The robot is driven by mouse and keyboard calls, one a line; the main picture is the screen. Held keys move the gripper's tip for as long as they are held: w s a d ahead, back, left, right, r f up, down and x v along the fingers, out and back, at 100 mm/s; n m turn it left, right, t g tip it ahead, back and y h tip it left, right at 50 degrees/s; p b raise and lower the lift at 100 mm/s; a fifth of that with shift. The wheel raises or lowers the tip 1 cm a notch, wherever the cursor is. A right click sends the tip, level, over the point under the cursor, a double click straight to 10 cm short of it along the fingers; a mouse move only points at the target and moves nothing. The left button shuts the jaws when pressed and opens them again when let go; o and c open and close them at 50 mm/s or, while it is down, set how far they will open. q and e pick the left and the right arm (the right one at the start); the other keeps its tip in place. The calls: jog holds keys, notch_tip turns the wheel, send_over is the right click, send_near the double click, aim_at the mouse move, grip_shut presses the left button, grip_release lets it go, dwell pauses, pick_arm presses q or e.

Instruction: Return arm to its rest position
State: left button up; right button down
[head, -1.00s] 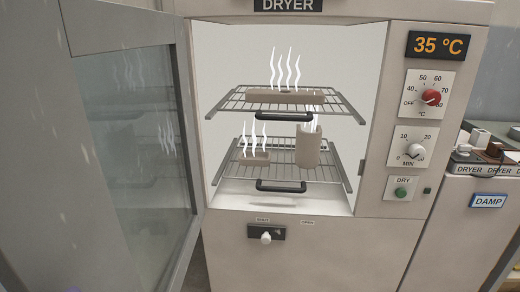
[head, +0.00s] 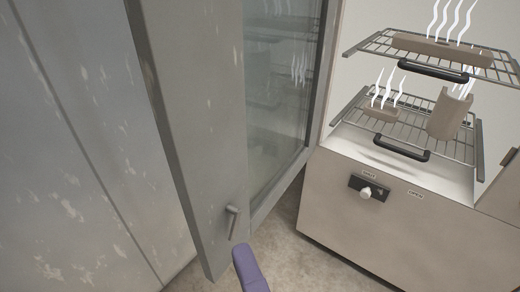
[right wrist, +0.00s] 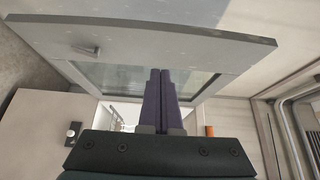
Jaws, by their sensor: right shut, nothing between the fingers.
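My right gripper (head: 248,268) shows as a purple finger at the bottom edge of the head view, below the handle (head: 232,222) of the open dryer door (head: 205,130). I cannot tell from this view whether it touches the door. In the right wrist view the two purple fingers (right wrist: 160,80) are pressed together with nothing between them. They point toward the door (right wrist: 190,45), whose handle (right wrist: 84,49) is left of the fingertips. My left gripper is in neither view.
The dryer (head: 390,215) stands open at the right. Its upper rack (head: 385,44) holds a flat steaming piece (head: 440,50). The lower rack (head: 350,112) holds a small steaming piece (head: 381,113) and a taller one (head: 449,113). Bare floor (head: 290,255) shows below the door.

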jog(key=s+d+r+n+g+h+p, duration=0.3)
jog(key=d+n+g+p, duration=0.15)
jog(key=d, duration=0.25)
jog(key=s+d+r+n+g+h+p, duration=0.25)
jog(key=d+n+g, duration=0.2)
jog(key=d, duration=0.25)
jog(key=s+d+r+n+g+h+p, duration=0.2)
jog(key=s+d+n+g+p, duration=0.15)
jog(key=d+n, duration=0.3)
notch_tip(320, 180, up, 36)
jog(key=p, duration=3.6)
jog(key=shift+w+f+m, duration=0.15)
jog(key=shift+w+m, duration=0.2)
jog(key=shift+a, duration=0.1)
